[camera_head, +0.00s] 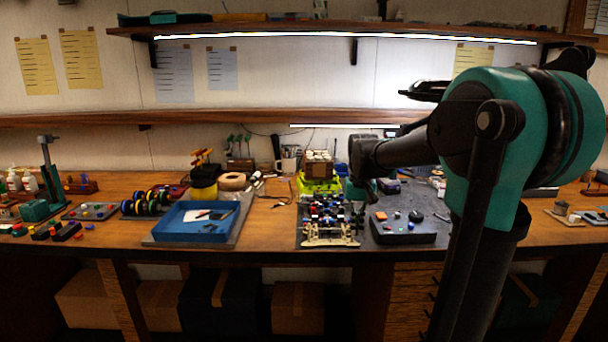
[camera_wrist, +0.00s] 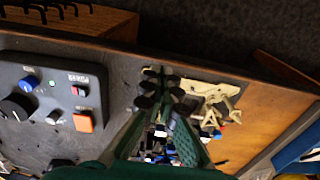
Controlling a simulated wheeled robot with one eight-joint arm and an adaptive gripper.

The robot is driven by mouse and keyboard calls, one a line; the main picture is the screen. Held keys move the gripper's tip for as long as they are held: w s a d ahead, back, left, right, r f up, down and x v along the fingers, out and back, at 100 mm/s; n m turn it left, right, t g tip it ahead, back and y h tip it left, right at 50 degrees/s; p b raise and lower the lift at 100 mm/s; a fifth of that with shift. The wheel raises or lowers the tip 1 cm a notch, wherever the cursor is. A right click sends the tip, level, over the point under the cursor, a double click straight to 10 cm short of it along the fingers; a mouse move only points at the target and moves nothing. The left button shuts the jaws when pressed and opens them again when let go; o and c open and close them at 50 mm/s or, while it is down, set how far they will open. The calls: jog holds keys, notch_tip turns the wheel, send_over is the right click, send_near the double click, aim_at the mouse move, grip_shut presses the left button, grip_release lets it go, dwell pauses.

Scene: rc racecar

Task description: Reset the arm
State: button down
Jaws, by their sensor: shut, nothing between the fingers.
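My arm with teal and black links stands on the right of the head view and reaches toward the bench. My gripper (camera_wrist: 160,88) points down over the bench in the wrist view. Its green fingers converge, with the dark tips close together and nothing seen held between them. In the head view the wrist end hangs above the racecar chassis (camera_head: 330,215), and the fingertips are hard to make out. The chassis, with a cream front part and blue and dark parts, lies on a dark mat; the fingers partly cover it in the wrist view.
A dark control box (camera_head: 403,228) with an orange button and knobs sits right of the chassis. A blue tray (camera_head: 196,224) lies to the left. Behind stand a brown and green block (camera_head: 319,172) and a mug (camera_head: 290,160). A shelf (camera_head: 230,119) runs above the bench.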

jog(key=s+d+f+t, duration=0.1)
jog(key=s+f+t, duration=0.1)
jog(key=s+f, duration=0.6)
jog(key=s+d+f+t, duration=0.1)
jog(key=s+d+f, duration=0.1)
jog(key=s+f, duration=0.6)
jog(key=s, duration=0.4)
jog(key=shift+d+f+t, duration=0.25)
jog(key=shift+f+t, duration=0.1)
jog(key=shift+t, duration=0.05)
